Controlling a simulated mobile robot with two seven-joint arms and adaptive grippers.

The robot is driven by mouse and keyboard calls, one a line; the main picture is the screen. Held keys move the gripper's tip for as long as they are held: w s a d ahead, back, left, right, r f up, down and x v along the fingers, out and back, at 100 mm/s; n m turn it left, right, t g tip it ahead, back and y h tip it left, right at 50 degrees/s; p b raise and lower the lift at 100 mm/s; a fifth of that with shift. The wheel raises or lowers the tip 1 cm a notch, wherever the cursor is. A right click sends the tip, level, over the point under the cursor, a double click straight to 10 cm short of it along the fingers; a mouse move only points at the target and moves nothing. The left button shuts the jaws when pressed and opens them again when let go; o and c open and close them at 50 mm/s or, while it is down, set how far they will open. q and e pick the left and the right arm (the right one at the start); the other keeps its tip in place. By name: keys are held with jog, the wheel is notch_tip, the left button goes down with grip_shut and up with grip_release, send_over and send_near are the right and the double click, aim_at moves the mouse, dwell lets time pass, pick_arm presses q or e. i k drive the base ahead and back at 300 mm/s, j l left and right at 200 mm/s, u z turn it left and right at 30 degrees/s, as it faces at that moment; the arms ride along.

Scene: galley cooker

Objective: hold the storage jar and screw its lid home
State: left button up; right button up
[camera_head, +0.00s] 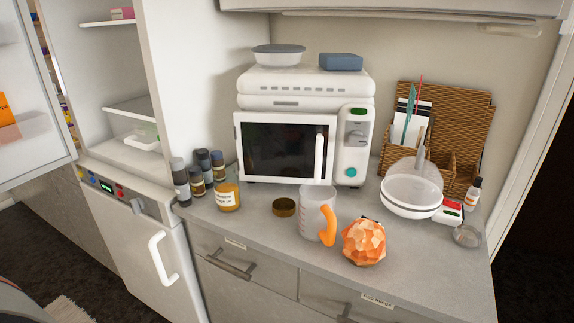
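A glass storage jar (229,194) with orange contents and a pale label stands upright on the counter, left of the microwave front. No lid shows on its mouth. A round brown-gold lid (284,207) lies flat on the counter to the right of the jar, apart from it. Neither of my grippers shows in the head view.
A measuring jug (313,214) with an orange handle stands right of the lid, and an orange faceted ball (364,242) is beside it. Several dark-capped bottles (181,183) stand close left of the jar. The microwave (290,150) is behind. The counter's front edge is near.

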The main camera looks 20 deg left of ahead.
aim_at(226, 181)
jog(key=u, duration=1.15)
